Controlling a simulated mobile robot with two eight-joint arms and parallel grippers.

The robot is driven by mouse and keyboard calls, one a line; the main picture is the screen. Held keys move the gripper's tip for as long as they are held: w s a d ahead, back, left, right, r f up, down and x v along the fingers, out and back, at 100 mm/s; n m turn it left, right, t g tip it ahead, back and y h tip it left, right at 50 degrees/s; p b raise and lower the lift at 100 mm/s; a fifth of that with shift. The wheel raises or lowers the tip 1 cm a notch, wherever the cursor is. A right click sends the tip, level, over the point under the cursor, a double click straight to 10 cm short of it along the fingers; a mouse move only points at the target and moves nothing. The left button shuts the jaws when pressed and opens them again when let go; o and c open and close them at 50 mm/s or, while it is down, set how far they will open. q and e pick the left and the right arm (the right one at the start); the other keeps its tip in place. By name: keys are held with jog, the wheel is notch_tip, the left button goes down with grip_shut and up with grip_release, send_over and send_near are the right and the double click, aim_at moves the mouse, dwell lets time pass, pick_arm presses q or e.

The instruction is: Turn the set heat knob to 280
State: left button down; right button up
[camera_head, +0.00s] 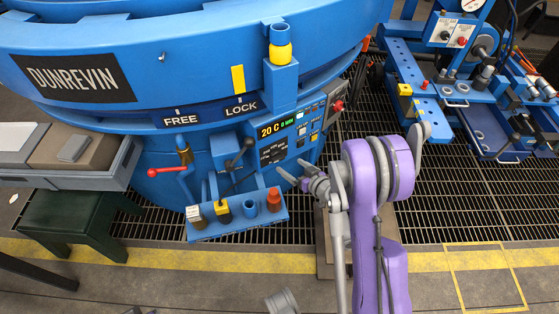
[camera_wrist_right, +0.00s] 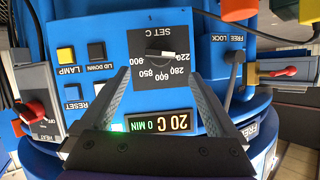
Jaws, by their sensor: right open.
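The set heat knob (camera_wrist_right: 161,58) is a black dial on a dark plate marked SET C, seen upside down in the right wrist view. Its pointer bar lies at the 220 mark, beside 280. In the head view the dark dial plate (camera_head: 272,153) is small, below the lit display. My right gripper (camera_wrist_right: 160,72) is open, its two grey fingers on either side of the dial plate, with nothing between them but the view of the knob. It also shows in the head view (camera_head: 293,182), in front of the panel.
The display (camera_wrist_right: 160,122) reads 20 C, 0 MIN. The LAMP button (camera_wrist_right: 67,54), a red switch (camera_wrist_right: 35,113) and the FREE/LOCK lever (camera_wrist_right: 234,68) flank the knob. A blue tool rack (camera_head: 236,226) juts out below the panel.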

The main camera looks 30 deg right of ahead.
aim_at(280, 158)
jog(key=x, duration=0.7)
jog(key=shift+w+f+b, duration=0.2)
jog(key=shift+w+b, duration=0.15)
jog(key=shift+b, duration=0.05)
jog(key=shift+c, duration=0.3)
jog(key=c, duration=1.3)
jog(key=m+y, duration=0.1)
jog(key=m, duration=0.1)
jog(key=shift+d+f+m+y+b, duration=0.2)
jog(key=shift+m+y+b, duration=0.1)
jog(key=shift+y+b, duration=0.1)
jog(key=shift+d+m+t+y+b, duration=0.15)
jog(key=shift+m+t+y+b, duration=0.25)
jog(key=shift+m+y+b, duration=0.8)
jog(key=shift+m+h+p, duration=0.3)
jog(key=shift+p, duration=0.1)
